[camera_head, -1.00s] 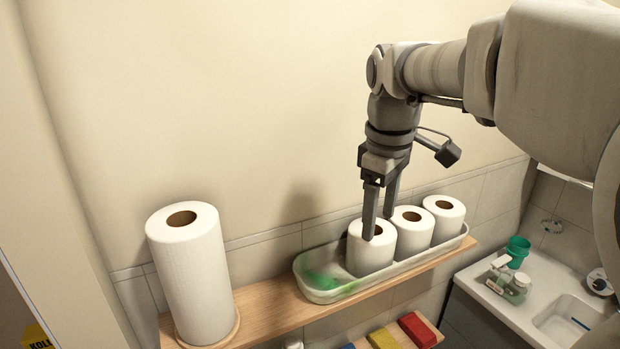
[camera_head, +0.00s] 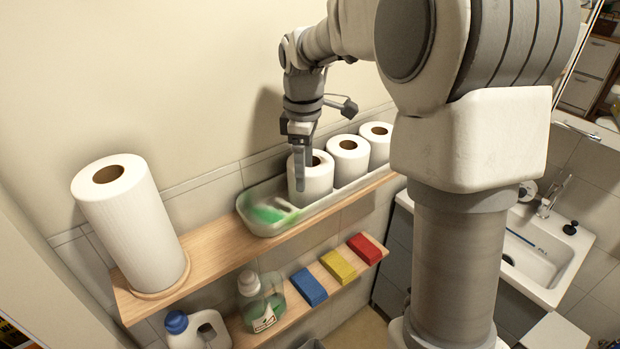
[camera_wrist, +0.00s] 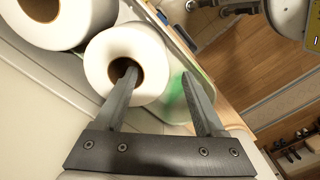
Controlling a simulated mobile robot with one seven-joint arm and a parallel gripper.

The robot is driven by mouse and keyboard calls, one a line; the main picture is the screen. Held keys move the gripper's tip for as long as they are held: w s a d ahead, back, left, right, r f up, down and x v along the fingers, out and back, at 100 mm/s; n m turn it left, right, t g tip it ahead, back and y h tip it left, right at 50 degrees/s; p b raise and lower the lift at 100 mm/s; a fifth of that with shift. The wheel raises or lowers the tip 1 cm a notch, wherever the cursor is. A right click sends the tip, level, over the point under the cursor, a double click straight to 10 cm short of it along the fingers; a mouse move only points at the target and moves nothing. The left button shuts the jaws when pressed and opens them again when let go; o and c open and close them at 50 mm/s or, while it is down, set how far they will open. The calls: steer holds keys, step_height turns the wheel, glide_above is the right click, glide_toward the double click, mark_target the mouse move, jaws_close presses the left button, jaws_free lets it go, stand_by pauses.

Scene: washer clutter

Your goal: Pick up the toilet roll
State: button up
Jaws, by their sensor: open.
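The nearest white toilet roll (camera_head: 319,183) stands upright in a pale tray (camera_head: 263,229) on the upper wooden shelf. Two more rolls, a middle one (camera_head: 348,170) and a far one (camera_head: 376,149), stand to its right. My gripper (camera_head: 305,178) points down over the nearest roll, with one finger in front of its side. In the wrist view, my gripper (camera_wrist: 163,82) is open around the wall of this roll (camera_wrist: 122,42). One finger reaches into the core hole, and the other is outside. Whether either finger touches the roll cannot be told.
A tall paper towel roll (camera_head: 135,225) stands at the left of the shelf. A blurred green thing (camera_head: 268,211) lies in the tray's left end. The lower shelf holds a bottle (camera_head: 262,300) and blue (camera_head: 309,287), yellow and red blocks. A sink (camera_head: 535,255) is at right.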

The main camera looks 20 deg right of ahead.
mark_target(306, 192)
steer(key=shift+w+d+f+p, duration=0.1)
steer(key=shift+f+p, duration=0.1)
steer(key=shift+f, duration=1.5)
steer(key=shift+w+d+f+p, duration=0.1)
steer(key=shift+f+p, duration=0.05)
steer(key=shift+f, duration=1.55)
jaws_close()
